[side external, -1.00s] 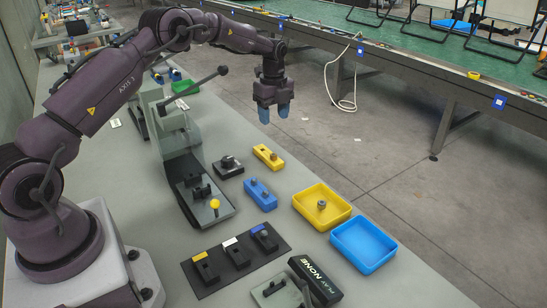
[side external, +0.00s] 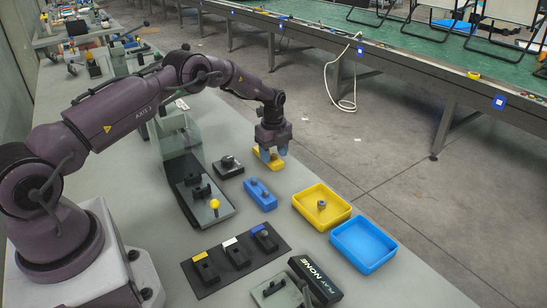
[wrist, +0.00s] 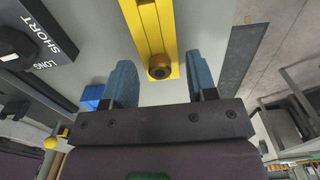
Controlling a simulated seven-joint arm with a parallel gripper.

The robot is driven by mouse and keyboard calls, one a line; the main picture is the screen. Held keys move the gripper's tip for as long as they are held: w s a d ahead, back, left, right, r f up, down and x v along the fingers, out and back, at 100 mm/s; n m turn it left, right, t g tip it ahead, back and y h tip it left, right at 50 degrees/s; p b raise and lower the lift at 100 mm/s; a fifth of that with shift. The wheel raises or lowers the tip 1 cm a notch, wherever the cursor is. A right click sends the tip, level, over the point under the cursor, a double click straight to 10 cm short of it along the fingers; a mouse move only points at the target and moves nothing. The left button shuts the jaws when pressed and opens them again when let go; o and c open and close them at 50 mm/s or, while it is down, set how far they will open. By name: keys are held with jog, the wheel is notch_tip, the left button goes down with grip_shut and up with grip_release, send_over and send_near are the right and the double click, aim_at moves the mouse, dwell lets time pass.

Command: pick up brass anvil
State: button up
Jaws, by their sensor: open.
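The brass anvil is most likely the small round brass-coloured piece (wrist: 160,67) with a dark centre at the near end of a yellow block (wrist: 149,25) in the wrist view. The yellow block also shows in the side view (side external: 277,164), largely covered by my gripper, and the brass piece cannot be made out there. My gripper (side external: 273,154) is over the yellow block, pointing down. In the wrist view my gripper (wrist: 160,68) is open, one blue finger on each side of the brass piece, with gaps and nothing held. Finger height above the block is unclear.
A black block (side external: 229,168) and a blue block (side external: 260,196) stand close by. A yellow tray (side external: 299,200) holding a small grey part and an empty blue tray (side external: 338,233) lie nearer the camera. The bench's right edge is close to the yellow block.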

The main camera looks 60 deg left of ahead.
aim_at(274, 154)
grip_shut()
dwell(0.3)
jog(key=shift+r, duration=0.45)
notch_tip(274, 154, up, 3)
jog(key=shift+f, duration=0.2)
jog(key=s+d+r, duration=0.5)
jog(key=s+r, duration=0.4)
jog(key=s, duration=0.4)
jog(key=shift+r, duration=0.25)
jog(key=shift+s+a, duration=0.1)
